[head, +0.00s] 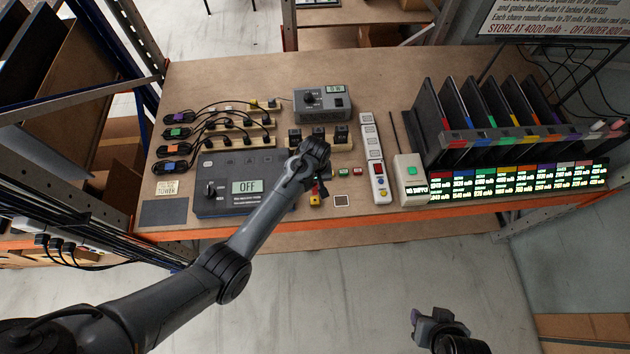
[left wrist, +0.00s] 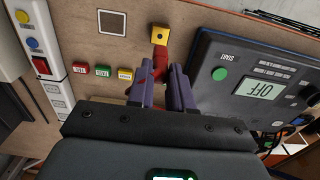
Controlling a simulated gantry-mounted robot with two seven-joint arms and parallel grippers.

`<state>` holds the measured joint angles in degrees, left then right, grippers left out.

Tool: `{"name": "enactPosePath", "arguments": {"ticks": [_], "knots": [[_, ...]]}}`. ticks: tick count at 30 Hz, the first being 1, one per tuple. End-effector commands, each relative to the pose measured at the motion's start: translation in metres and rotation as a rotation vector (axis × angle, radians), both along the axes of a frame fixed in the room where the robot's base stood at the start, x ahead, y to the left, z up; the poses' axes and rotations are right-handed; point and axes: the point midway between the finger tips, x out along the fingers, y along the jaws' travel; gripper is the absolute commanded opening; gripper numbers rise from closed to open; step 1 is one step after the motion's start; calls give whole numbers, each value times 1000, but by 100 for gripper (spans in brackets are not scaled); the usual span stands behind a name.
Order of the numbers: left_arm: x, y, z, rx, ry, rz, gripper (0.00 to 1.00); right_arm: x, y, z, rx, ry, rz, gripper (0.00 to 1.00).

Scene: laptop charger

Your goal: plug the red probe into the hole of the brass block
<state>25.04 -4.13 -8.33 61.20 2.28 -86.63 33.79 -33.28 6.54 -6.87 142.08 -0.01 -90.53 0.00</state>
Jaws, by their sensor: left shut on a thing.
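The brass block (left wrist: 159,35) is a small yellow cube with a dark spot on its face. It also shows in the head view (head: 314,200), just below the left gripper, near the front edge of the bench. My left gripper (left wrist: 162,80) is shut on the red probe (left wrist: 160,60). The probe shows red between and beyond the purple fingers, with its far end beside the block. I cannot tell whether it touches the block; its tip is not clear. My right gripper (head: 437,322) is in front of the bench over the floor, away from these things.
A grey tester reading OFF (head: 246,186) stands left of the block. A power strip (head: 375,160) and a pale supply box (head: 410,180) stand to the right. Small labelled buttons (left wrist: 103,71) and a white-framed square (left wrist: 111,21) lie near the block.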

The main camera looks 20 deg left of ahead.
Motion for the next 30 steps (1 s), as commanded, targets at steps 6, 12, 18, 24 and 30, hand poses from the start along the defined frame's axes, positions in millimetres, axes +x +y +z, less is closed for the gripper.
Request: {"name": "enactPosePath", "arguments": {"ticks": [6,12,18,24,30], "knots": [[0,0,-21,-1,0,1,0,0,0,-14,0,-1,1,43],[0,0,-35,-1,0,1,0,0,-1,-23,-4,-1,4,43],[0,0,-41,0,-1,1,0,0,-2,-27,-10,0,7,43],[0,0,-41,0,-1,1,0,0,-2,-27,-10,-1,7,43],[0,0,-41,0,-1,1,0,0,-2,-27,-8,-1,6,43]]}}
